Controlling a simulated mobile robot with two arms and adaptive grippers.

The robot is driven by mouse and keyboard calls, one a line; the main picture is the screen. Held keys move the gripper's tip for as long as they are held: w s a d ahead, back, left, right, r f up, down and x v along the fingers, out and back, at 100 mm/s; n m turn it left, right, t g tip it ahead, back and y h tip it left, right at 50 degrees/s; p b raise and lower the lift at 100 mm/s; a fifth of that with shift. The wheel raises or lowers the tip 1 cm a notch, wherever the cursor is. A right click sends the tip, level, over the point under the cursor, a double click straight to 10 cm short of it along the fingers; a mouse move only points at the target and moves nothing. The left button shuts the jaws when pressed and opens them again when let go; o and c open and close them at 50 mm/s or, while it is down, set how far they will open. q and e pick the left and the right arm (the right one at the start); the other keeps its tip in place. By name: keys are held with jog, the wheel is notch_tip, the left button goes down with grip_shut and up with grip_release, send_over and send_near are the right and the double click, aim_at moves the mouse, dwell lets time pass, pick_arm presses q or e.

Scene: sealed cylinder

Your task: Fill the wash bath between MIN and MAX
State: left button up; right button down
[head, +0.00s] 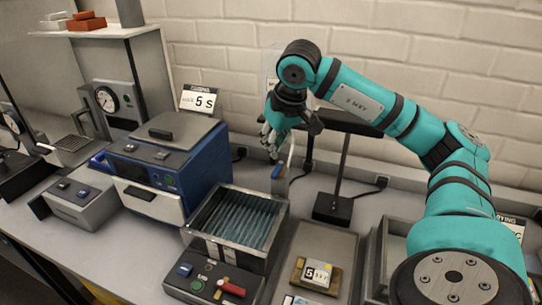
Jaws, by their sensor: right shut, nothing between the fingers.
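The wash bath appears to be the open metal tank (282,212) in the middle of the bench. Blue-grey stripes show inside it; I cannot tell the water level, and no MIN or MAX mark is readable. A control panel (212,284) with buttons and a red lever handle (231,288) sits at its front. A small upright part with a blue piece (278,177) stands at the tank's back right corner. My right gripper (272,150) is shut and empty, above and behind the tank, close over that blue piece. I cannot tell if they touch. My left gripper is not in view.
A blue machine (164,165) stands left of the tank, with a "5 s" sign (198,100) behind it. A tray (325,247) with a small "5" block (317,274) lies to the right. A black stand (332,207) rises behind.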

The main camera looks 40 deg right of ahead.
jog(key=v, duration=0.6)
jog(key=shift+r, duration=0.35)
jog(key=shift+s+a+r, duration=0.1)
